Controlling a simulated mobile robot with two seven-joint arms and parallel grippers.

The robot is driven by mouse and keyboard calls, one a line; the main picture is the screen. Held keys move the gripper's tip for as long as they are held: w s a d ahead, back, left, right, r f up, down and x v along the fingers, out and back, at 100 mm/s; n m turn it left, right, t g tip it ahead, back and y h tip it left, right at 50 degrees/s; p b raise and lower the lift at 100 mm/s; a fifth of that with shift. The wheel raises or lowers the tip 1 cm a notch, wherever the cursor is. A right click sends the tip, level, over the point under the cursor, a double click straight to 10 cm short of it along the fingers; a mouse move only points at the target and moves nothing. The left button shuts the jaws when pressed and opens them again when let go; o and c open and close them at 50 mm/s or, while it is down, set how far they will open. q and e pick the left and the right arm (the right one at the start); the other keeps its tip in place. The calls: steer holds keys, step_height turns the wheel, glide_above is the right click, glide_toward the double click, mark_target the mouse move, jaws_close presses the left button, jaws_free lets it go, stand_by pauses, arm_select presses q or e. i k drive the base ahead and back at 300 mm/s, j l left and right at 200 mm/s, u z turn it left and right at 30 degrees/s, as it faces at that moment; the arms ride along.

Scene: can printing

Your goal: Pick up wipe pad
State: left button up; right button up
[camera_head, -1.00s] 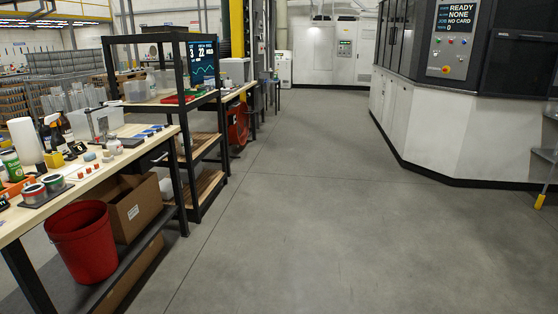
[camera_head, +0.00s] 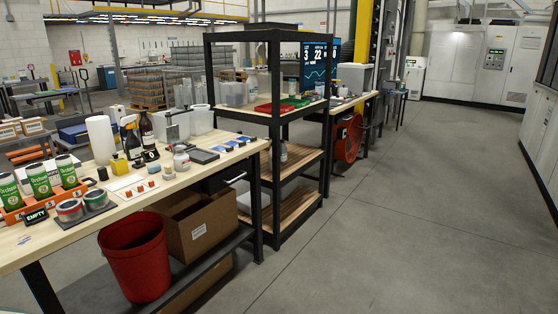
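On the workbench (camera_head: 160,208) at the left, a flat white piece (camera_head: 122,183) lies behind a white card with small red pieces (camera_head: 140,188). It may be the wipe pad, but it is too small to tell. A white paper roll (camera_head: 101,139) stands upright behind it, beside a spray bottle (camera_head: 131,137) and a dark bottle (camera_head: 146,130). Neither of my grippers is in view.
Green-white cans stand in an orange tray (camera_head: 12,214) at the bench's left. A red bin (camera_head: 134,258) and cardboard box (camera_head: 200,228) are below the bench. A black shelf rack (camera_head: 268,140) stands beyond it. The grey floor (camera_head: 350,240) on the right is open.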

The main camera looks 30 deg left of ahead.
mark_target(153, 169)
steer(key=i+u, duration=0.4)
steer(key=i, duration=0.3)
steer(key=i+l+u, duration=0.2)
steer(key=i+u, duration=0.25)
steer(key=i, duration=0.25)
